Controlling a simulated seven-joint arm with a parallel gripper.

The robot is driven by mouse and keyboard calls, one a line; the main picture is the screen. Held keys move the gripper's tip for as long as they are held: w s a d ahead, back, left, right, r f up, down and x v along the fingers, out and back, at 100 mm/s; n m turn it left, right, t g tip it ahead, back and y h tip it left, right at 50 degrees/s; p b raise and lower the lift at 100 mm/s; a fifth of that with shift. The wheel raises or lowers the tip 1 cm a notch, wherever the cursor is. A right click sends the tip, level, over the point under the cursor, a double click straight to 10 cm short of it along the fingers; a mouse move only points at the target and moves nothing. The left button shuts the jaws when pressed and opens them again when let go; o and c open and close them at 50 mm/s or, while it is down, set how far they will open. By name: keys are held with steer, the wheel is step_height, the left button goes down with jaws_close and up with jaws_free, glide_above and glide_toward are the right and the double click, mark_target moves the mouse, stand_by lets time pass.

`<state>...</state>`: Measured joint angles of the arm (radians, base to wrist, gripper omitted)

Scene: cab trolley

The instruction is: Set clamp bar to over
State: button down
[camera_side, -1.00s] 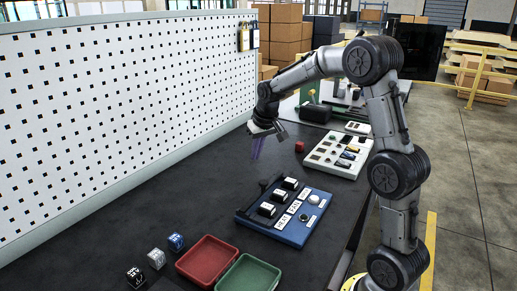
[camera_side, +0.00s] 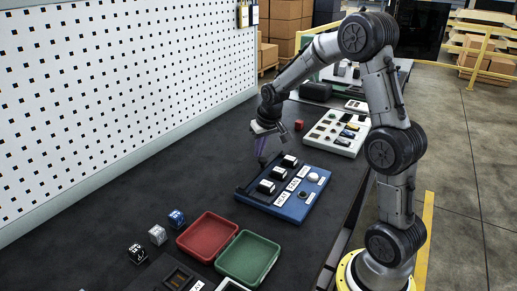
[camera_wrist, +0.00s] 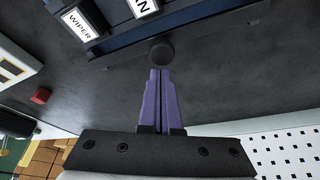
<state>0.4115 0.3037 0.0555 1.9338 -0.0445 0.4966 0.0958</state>
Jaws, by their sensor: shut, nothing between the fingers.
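A blue panel (camera_side: 297,208) lies on the dark bench in the side view, with black-and-white rockers and white labels. A dark bar (camera_wrist: 215,34) runs along the panel's edge in the wrist view, with a round black knob (camera_wrist: 162,52) on it. I take this to be the clamp bar; its setting cannot be read. My gripper (camera_side: 261,163) is over the panel's far left edge in the side view. Its purple fingers (camera_wrist: 159,72) are shut and empty, with tips right by the knob in the wrist view. I cannot tell whether they touch it.
A white panel (camera_side: 343,150) and a small red block (camera_side: 299,125) are beyond the blue panel. Red (camera_side: 207,215) and green (camera_side: 270,240) trays and several small cubes are nearer. A pegboard wall (camera_side: 110,90) stands left. Bare bench lies between wall and panel.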

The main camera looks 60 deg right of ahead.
mark_target(265, 158)
steer(key=shift+s, duration=1.45)
steer(key=shift+w, duration=0.1)
steer(key=shift+w+d+r, duration=0.1)
steer(key=shift+w+d, duration=0.2)
steer(key=shift+w, duration=0.2)
steer(key=shift+w+d+r, duration=0.1)
steer(key=shift+w+d, duration=0.2)
steer(key=shift+w, duration=0.25)
steer(key=shift+w+d+r, duration=0.1)
steer(key=shift+w+d, duration=0.15)
steer(key=shift+w, duration=0.25)
steer(key=v, duration=1)
steer(key=shift+w+a, duration=0.1)
steer(key=shift+w, duration=0.1)
